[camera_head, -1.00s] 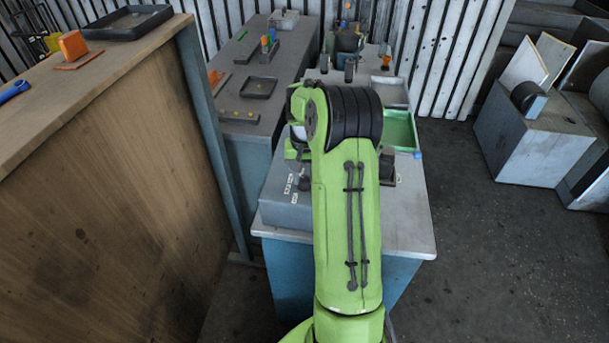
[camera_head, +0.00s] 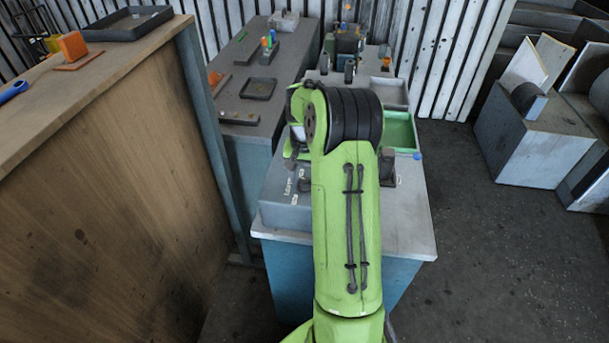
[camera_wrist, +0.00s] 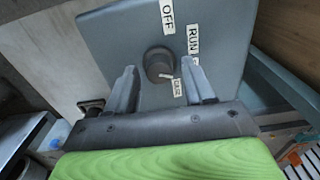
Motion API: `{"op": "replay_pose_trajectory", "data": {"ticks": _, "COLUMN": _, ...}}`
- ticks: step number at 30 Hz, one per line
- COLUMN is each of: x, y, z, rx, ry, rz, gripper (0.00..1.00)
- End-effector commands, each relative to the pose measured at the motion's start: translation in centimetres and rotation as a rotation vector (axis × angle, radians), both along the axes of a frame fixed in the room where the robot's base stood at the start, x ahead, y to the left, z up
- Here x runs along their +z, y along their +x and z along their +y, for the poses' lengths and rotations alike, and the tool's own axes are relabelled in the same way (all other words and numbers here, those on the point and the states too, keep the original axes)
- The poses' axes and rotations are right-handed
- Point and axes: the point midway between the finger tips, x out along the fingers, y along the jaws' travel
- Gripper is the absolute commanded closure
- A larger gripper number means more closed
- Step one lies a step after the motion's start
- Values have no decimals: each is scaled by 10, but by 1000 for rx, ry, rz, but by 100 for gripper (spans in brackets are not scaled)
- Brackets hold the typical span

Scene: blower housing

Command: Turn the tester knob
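The tester (camera_wrist: 120,35) is a grey box with a sloped face on the near table, and it also shows in the head view (camera_head: 284,212). Its round dark knob (camera_wrist: 157,62) sits on that face in the wrist view, with a pale pointer mark toward the lower right. Labels read OFF and RUN, and a third label below is hard to read. My gripper (camera_wrist: 157,84) is open and empty, its two fingers apart, with the knob showing between and just beyond the fingertips. In the head view my arm hides the gripper and part of the tester.
A green tray (camera_head: 401,132) and a grey tray (camera_head: 392,92) lie on the same table (camera_head: 412,225) behind my arm. A dark block (camera_head: 387,166) stands right of the arm. A tall wooden bench (camera_head: 110,150) stands at left.

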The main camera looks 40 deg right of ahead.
Motion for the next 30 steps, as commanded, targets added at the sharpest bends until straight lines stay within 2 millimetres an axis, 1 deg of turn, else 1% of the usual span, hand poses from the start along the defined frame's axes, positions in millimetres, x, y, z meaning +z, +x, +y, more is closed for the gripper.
{"op": "replay_pose_trajectory", "data": {"ticks": 8, "x": -1, "y": -1, "z": 0, "rx": 0, "ry": 2, "rz": 3, "gripper": 42}}
{"op": "replay_pose_trajectory", "data": {"ticks": 11, "x": 6, "y": 0, "z": 0, "rx": 0, "ry": 0, "rz": 1, "gripper": 42}}
{"op": "replay_pose_trajectory", "data": {"ticks": 14, "x": 26, "y": 0, "z": 0, "rx": 1, "ry": -1, "rz": 0, "gripper": 42}}
{"op": "replay_pose_trajectory", "data": {"ticks": 18, "x": 67, "y": 0, "z": 0, "rx": -1, "ry": -3, "rz": -2, "gripper": 42}}
{"op": "replay_pose_trajectory", "data": {"ticks": 24, "x": 123, "y": 0, "z": 0, "rx": 1, "ry": -2, "rz": -1, "gripper": 42}}
{"op": "replay_pose_trajectory", "data": {"ticks": 27, "x": 143, "y": 0, "z": 0, "rx": 0, "ry": -1, "rz": -1, "gripper": 42}}
{"op": "replay_pose_trajectory", "data": {"ticks": 30, "x": 154, "y": 0, "z": 0, "rx": 1, "ry": 1, "rz": 1, "gripper": 42}}
